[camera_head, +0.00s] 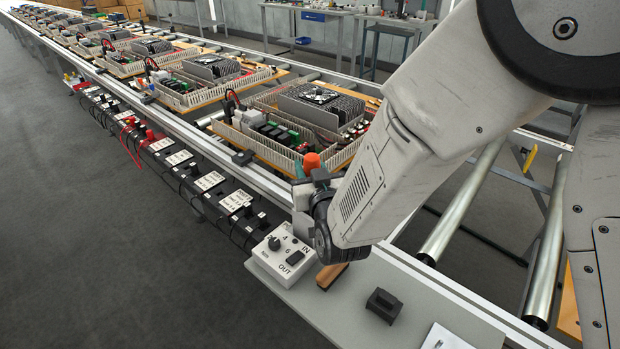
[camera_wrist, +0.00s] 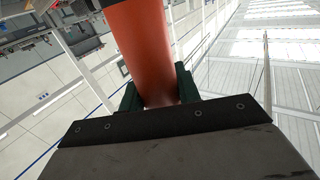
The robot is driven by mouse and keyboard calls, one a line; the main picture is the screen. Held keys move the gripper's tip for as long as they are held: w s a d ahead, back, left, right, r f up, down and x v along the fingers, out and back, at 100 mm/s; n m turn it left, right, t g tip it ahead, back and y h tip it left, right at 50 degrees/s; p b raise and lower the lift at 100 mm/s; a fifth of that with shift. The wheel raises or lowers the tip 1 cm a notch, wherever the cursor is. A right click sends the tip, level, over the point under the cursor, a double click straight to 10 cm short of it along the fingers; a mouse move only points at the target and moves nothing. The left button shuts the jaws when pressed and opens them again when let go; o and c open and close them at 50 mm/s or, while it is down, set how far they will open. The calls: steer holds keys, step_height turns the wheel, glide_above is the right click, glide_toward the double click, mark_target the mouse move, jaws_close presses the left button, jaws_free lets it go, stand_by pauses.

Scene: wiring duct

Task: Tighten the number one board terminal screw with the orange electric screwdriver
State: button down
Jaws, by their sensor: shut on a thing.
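The orange electric screwdriver (camera_head: 311,162) shows its orange end above my gripper (camera_head: 306,184) in the head view. In the wrist view its orange body (camera_wrist: 143,45) rises between the green fingers of my gripper (camera_wrist: 158,92), which is shut on it. The screwdriver's tip is hidden. The nearest board unit (camera_head: 300,118) sits on the conveyor just behind and left of my gripper. It carries a finned block with a fan, white slotted ducts and green terminals (camera_head: 290,137). The number one terminal screw is too small to make out.
A grey shelf (camera_head: 345,305) along the conveyor's front holds a white control box (camera_head: 283,258) with a knob, a brown-orange block (camera_head: 331,276) and a black holder (camera_head: 382,305). Several more board units line the conveyor to the upper left. Bare rollers (camera_head: 462,203) lie to the right.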

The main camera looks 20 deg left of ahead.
step_height(320, 180, up, 15)
stand_by(0.3)
steer(key=shift+f, duration=0.1)
step_height(320, 180, up, 12)
steer(key=shift+f, duration=0.25)
stand_by(0.8)
